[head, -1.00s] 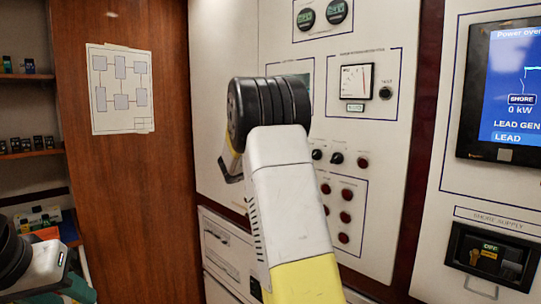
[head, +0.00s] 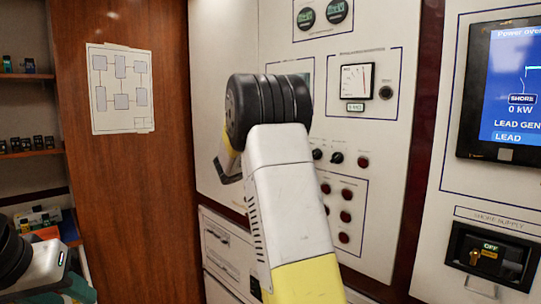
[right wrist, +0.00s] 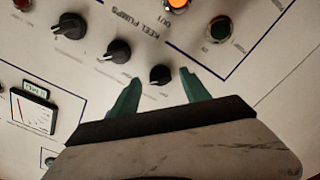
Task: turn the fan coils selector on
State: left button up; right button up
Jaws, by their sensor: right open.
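The right wrist view shows the panel with several black selector knobs. One small knob (right wrist: 160,75) lies between the green fingertips of my right gripper (right wrist: 160,86), which is open; I cannot tell whether they touch it. Two more knobs, the middle one (right wrist: 118,51) and the far one (right wrist: 70,26), stand in a line to the left. The lettering near them is tilted, and I cannot read which is the fan coils selector. In the head view my right arm hides its own gripper and part of the panel. My left arm shows at the lower left, its fingers not discernible.
In the head view, red buttons (head: 345,216), a screen (head: 505,85) and a shore supply recess (head: 490,255) are to the right.

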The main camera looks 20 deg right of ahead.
jog(key=v, duration=0.6)
jog(key=shift+a, duration=0.2)
jog(key=shift+s, duration=0.1)
jog(key=s+f+n+g+y, duration=0.15)
jog(key=s+f+y, duration=0.25)
jog(key=s, duration=0.4)
jog(key=s+f+m+g+y, duration=0.1)
jog(key=s+f+g+y, duration=0.1)
jog(key=s+f+y, duration=0.45)
jog(key=s+a+n+t+y, duration=0.2)
jog(key=s+a+y, duration=0.6)
jog(key=s+a, duration=0.9)
jog(key=a+n, duration=0.2)
jog(key=a, duration=0.1)
jog(key=shift+f+n+t, duration=0.3)
jog(key=shift+n+t, duration=0.05)
jog(key=shift+s, duration=0.15)
